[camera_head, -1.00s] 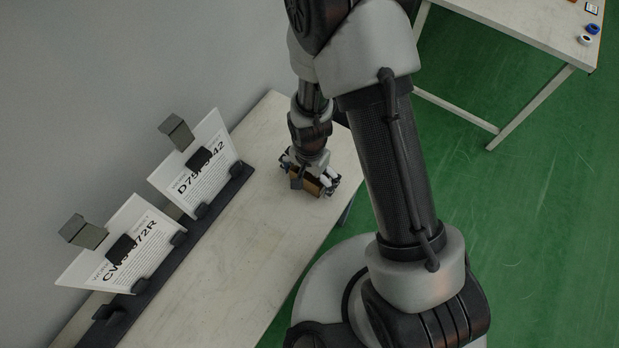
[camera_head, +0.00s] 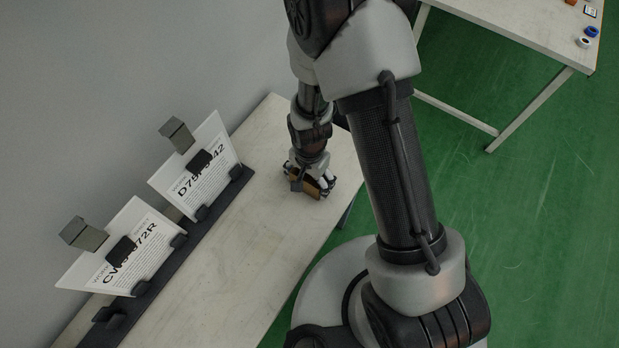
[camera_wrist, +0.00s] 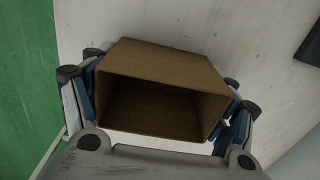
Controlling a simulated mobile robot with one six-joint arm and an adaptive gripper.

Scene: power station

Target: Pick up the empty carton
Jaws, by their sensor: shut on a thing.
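The empty carton (camera_wrist: 165,65) is a brown open box between my fingers in the wrist view. Its open mouth faces the camera and its inside is dark and bare. My gripper (camera_wrist: 160,110) is shut on it, with blue finger pads against its left and right sides. In the head view my gripper (camera_head: 312,186) is over the far right end of the pale bench, and a small brown part of the carton (camera_head: 311,189) shows between the fingers. I cannot tell whether the carton touches the bench top.
The pale bench (camera_head: 250,255) is mostly bare. Along its wall side a black rack (camera_head: 215,205) holds two white work sheets (camera_head: 125,250) with dark clips. A second table (camera_head: 520,35) with small items stands at the upper right over green floor.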

